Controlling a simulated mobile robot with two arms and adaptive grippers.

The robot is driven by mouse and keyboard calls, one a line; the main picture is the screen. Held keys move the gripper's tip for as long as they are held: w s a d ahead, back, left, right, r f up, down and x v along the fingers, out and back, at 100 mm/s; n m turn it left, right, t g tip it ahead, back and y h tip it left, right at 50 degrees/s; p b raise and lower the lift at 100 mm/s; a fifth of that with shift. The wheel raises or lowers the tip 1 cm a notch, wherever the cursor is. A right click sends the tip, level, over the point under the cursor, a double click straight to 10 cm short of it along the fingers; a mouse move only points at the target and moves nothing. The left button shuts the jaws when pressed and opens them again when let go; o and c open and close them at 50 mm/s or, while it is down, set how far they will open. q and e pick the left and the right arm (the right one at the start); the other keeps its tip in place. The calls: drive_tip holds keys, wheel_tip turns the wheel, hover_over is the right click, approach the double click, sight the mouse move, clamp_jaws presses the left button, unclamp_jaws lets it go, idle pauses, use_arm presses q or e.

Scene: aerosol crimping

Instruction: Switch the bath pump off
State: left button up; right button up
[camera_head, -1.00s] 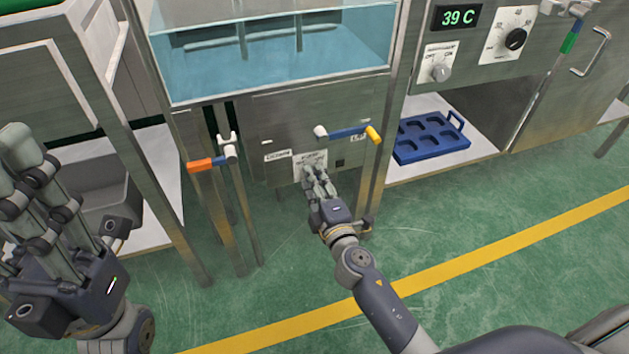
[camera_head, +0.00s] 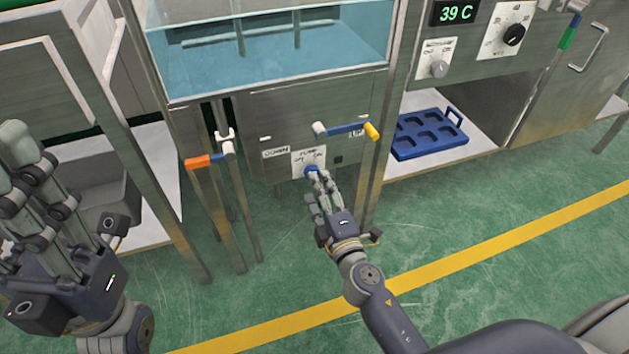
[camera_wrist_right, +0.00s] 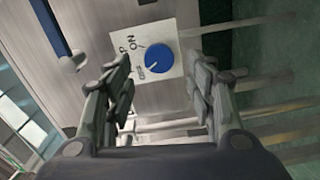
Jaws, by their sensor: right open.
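The pump switch is a blue round knob (camera_head: 311,171) on a white label plate (camera_head: 301,156), low on the steel panel under the water bath (camera_head: 265,50). In the right wrist view the blue knob (camera_wrist_right: 161,60) sits between my open fingers and beyond their tips, with "ON" readable on its plate.
A valve with a blue and yellow handle (camera_head: 347,130) sticks out above the knob. Another has an orange and blue handle (camera_head: 209,158) at left. A blue tray (camera_head: 428,136) lies on the shelf at right.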

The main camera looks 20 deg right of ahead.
drive_tip(key=s, duration=0.3)
idle(0.5)
